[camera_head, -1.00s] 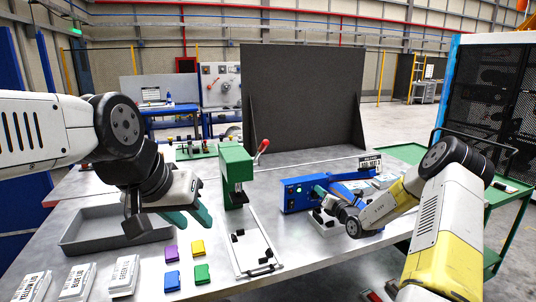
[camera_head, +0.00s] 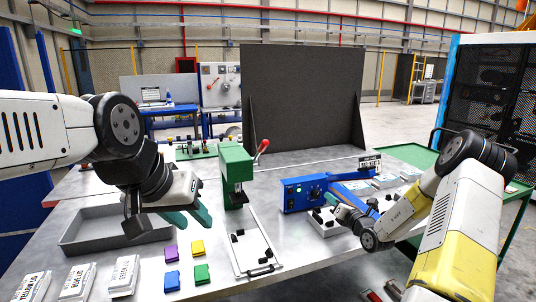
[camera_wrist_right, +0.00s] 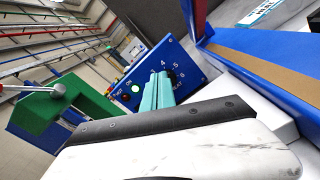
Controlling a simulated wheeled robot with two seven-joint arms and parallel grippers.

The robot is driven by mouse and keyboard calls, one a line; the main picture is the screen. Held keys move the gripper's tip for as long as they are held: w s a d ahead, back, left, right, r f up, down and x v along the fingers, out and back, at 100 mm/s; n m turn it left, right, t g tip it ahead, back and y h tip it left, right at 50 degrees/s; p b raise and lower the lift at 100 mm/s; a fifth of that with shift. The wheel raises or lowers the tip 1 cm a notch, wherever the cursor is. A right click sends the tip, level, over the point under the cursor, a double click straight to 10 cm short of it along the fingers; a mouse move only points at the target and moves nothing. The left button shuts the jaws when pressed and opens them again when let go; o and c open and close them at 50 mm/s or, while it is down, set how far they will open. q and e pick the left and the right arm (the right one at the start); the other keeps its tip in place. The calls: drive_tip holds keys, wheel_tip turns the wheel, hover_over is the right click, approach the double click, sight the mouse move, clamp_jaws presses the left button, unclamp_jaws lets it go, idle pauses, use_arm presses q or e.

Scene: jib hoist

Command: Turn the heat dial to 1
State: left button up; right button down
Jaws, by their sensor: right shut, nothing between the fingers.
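The blue heat sealer box (camera_head: 303,194) stands on the table right of centre. It also shows in the right wrist view (camera_wrist_right: 130,92), with a lit green button and printed numbers, 4, 5 and 6 readable. A small dark dial (camera_head: 315,191) shows on its face in the head view. Contact cannot be told. My left gripper (camera_head: 190,215) is open and empty above the table.
A green press (camera_head: 236,172) with a red-knobbed lever stands left of the box. A grey tray (camera_head: 75,238), coloured packets and white labelled packs lie at left. A black panel (camera_head: 305,100) rises behind.

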sight(316, 194)
drive_tip(key=shift+d+f, duration=0.65)
drive_tip(key=shift+d, duration=0.25)
drive_tip(key=shift+w, duration=0.2)
drive_tip(key=shift+x, duration=3.3)
drive_tip(key=shift+s+a+f, duration=0.1)
drive_tip(key=shift+a+f, duration=0.05)
drive_tip(key=shift+f, duration=0.1)
drive_tip(key=shift+s+a+r, duration=0.1)
drive_tip(key=shift+a+r, duration=0.1)
drive_tip(key=shift+s+a+r, duration=0.1)
drive_tip(key=shift+a+r, duration=0.1)
drive_tip(key=shift+a, duration=0.1)
drive_tip(key=shift+s+a+r, duration=0.15)
drive_tip(key=shift+s+a, duration=0.1)
drive_tip(key=shift+a, duration=0.3)
